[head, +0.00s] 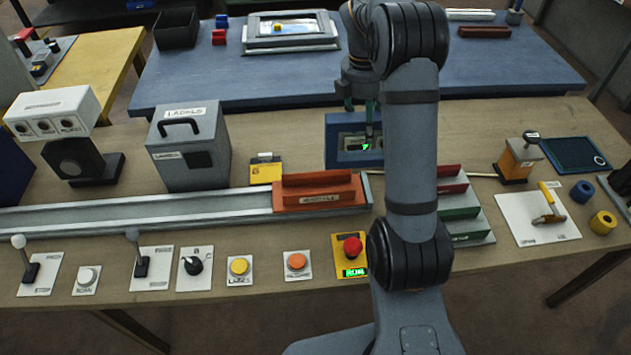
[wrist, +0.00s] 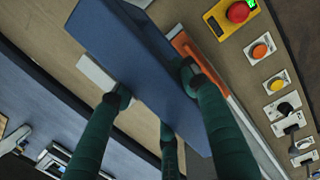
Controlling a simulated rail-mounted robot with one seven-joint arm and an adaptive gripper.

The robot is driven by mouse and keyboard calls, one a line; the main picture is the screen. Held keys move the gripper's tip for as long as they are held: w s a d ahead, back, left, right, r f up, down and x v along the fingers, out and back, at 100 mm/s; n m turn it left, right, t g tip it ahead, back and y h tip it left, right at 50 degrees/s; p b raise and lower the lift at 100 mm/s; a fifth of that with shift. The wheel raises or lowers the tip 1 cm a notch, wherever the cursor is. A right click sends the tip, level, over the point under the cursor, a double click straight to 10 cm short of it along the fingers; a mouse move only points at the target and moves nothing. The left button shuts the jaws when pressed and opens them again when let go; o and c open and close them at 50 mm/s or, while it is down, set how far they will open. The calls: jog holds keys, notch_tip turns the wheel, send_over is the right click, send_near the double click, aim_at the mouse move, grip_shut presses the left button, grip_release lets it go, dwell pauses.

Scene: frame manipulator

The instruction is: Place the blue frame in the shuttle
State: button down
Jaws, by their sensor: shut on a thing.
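The blue frame (head: 340,148) is behind the rail, left of my arm in the head view. My gripper (head: 368,125) is shut on it from above, partly hidden behind my own arm. In the wrist view the blue frame (wrist: 135,60) lies between the green fingers of my gripper (wrist: 155,92). The shuttle (head: 315,190) is an orange carrier at the right end of the rail, nearer the front than the frame. A strip of the orange shuttle (wrist: 186,46) shows beside the frame in the wrist view. I cannot tell how high the frame is above the table.
The grey rail (head: 150,214) runs left from the shuttle. A control row with a red button (head: 352,247) lines the front edge. A stepped rack (head: 465,222) stands right of my arm.

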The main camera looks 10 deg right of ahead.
jog(key=w+a+f+p, duration=0.1)
jog(key=a+f+p, duration=0.1)
jog(key=a+f, duration=0.8)
jog(key=shift+w+a+f, duration=0.25)
jog(key=shift+a+f, duration=0.05)
jog(key=shift+a, duration=0.6)
jog(key=shift+f, duration=0.2)
jog(key=c, duration=1)
grip_release()
jog(key=shift+r, duration=0.1)
jog(key=r, duration=0.4)
jog(key=a+r, duration=0.1)
jog(key=r, duration=0.7)
jog(key=shift+a, duration=0.2)
jog(key=c, duration=0.3)
